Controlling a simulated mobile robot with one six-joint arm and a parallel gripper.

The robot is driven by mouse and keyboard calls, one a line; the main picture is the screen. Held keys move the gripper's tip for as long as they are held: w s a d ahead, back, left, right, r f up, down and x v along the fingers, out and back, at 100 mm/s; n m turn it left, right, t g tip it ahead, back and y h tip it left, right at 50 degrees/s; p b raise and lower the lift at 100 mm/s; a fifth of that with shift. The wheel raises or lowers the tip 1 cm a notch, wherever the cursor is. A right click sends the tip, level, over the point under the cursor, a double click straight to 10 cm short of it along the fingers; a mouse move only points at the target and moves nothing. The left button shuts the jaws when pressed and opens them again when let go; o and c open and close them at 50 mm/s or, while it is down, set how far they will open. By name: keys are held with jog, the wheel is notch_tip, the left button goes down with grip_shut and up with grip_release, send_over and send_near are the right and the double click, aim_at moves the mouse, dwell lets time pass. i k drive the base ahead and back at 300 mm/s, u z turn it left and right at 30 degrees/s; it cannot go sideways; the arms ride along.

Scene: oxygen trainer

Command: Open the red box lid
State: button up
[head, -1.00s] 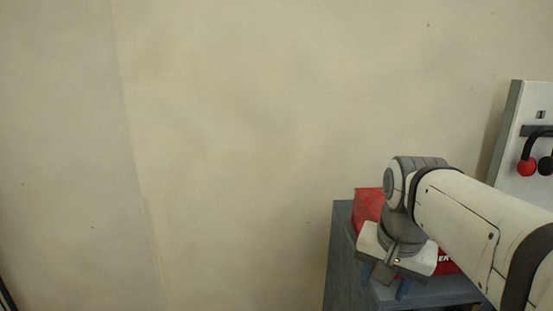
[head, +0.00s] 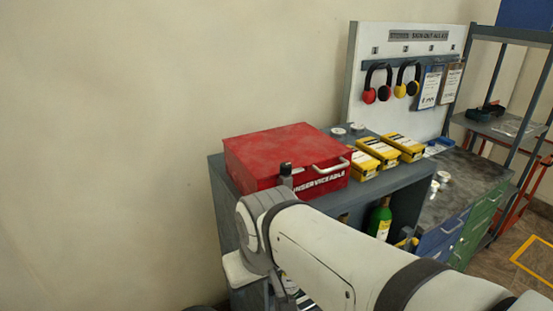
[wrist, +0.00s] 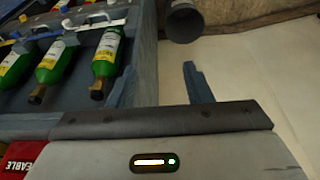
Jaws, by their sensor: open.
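The red box (head: 285,160) stands on top of the grey-blue cabinet (head: 220,180) in the head view. Its lid (head: 275,145) lies flat and closed. A silver handle (head: 335,167) sticks out at its front, above white lettering. A corner of the red box (wrist: 15,160) shows at lower left in the wrist view. My gripper (head: 280,292) is low in front of the cabinet, below the box and apart from it. Its jaws are mostly hidden by my arm in the head view. One blue-grey finger (wrist: 197,85) shows clearly in the wrist view, with nothing held.
Yellow boxes (head: 380,152) stand right of the red box. Green bottles (wrist: 107,52) sit on the cabinet's shelf, near my gripper. A white panel with headsets (head: 400,70) stands behind. A grey cylinder (wrist: 184,20) is on the floor. Floor beside the cabinet looks clear.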

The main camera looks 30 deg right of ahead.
aim_at(262, 153)
jog(key=k, duration=1.3)
jog(key=z, duration=0.55)
jog(key=i, duration=1.05)
jog(key=z, duration=0.55)
